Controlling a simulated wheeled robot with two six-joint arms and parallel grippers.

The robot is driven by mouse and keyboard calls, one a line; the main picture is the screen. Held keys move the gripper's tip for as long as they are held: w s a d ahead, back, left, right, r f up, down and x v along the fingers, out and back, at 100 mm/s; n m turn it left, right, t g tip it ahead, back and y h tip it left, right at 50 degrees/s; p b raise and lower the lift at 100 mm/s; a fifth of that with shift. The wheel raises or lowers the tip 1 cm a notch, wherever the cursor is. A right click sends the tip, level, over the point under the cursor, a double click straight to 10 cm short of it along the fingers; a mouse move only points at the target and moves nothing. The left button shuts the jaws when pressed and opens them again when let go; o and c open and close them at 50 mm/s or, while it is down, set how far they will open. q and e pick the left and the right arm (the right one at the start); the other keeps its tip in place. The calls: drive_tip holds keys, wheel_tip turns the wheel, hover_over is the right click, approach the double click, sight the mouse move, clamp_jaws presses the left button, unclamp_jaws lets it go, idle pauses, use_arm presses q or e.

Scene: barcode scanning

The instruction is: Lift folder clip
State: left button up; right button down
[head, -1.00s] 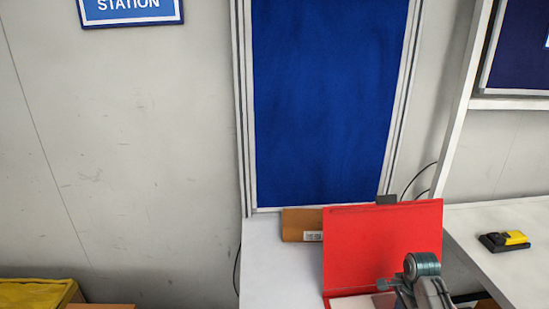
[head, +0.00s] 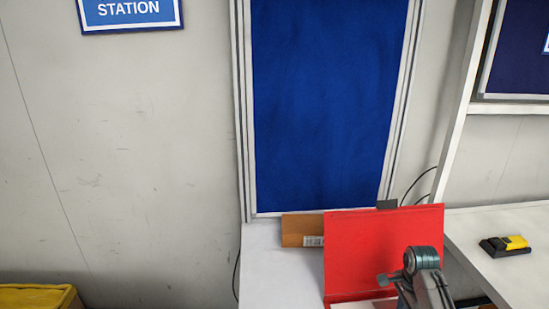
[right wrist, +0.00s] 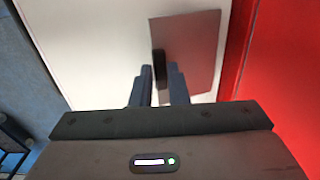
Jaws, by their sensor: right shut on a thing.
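A red folder (head: 385,250) stands open on the white table, its cover raised upright. In the right wrist view its red cover (right wrist: 280,80) fills the right side. A small dark clip (right wrist: 159,62) lies between the fingertips of my right gripper (right wrist: 160,76), at the left edge of a grey sheet (right wrist: 195,45) on a white surface. The right gripper is shut on the clip. My left gripper is not in view.
A brown box (head: 302,230) with a barcode label stands behind the folder, against the blue panel. A yellow and black device (head: 505,245) lies on the right-hand table (head: 522,278). A yellow container (head: 38,297) is at the lower left. The white table (head: 275,270) is clear left of the folder.

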drive_tip(key=shift+w+r, duration=0.1)
drive_tip(key=shift+r, duration=0.2)
idle(0.4)
drive_tip(key=shift+w+r+g, duration=0.45)
drive_tip(key=shift+r+g, duration=0.05)
drive_tip(key=shift+r, duration=0.25)
drive_tip(key=c, duration=1.3)
unclamp_jaws()
drive_tip(key=shift+s+a, duration=0.1)
